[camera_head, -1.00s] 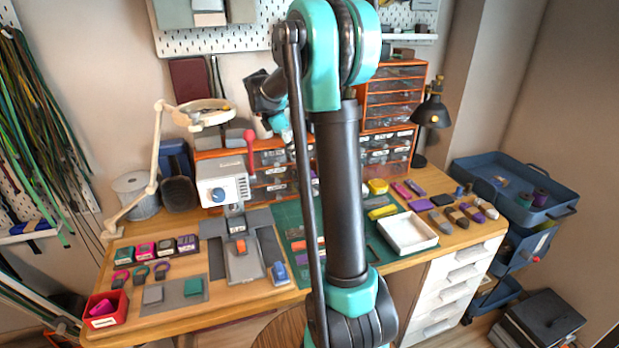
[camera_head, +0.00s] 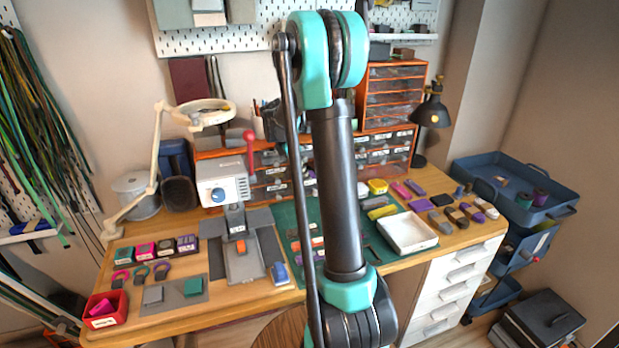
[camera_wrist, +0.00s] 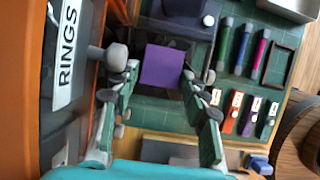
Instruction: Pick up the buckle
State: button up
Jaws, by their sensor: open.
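In the wrist view a flat purple square piece (camera_wrist: 162,67) lies between the fingertips of my gripper (camera_wrist: 159,80). It looks like the buckle, but its shape does not settle this. The gripper is open, one finger on each side of the piece. I cannot tell whether either finger touches it. A dark block (camera_wrist: 180,25) lies just beyond the piece. In the head view my gripper and the purple piece are hidden behind my arm.
An orange drawer unit with a RINGS label (camera_wrist: 67,60) and grey knob (camera_wrist: 117,57) stands close left of the gripper. Several coloured tubes (camera_wrist: 242,50) and tagged clips (camera_wrist: 250,115) lie right on the green mat. A white tray (camera_head: 432,243) stands at the mat's right.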

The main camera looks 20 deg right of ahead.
jog(key=c, duration=0.4)
jog(key=shift+s+r, duration=0.25)
jog(key=shift+r, duration=0.2)
jog(key=r, duration=0.6)
jog(key=shift+s+r, duration=0.2)
jog(key=s, duration=1.9)
jog(key=shift+s+f, duration=0.1)
jog(key=shift+f, duration=0.05)
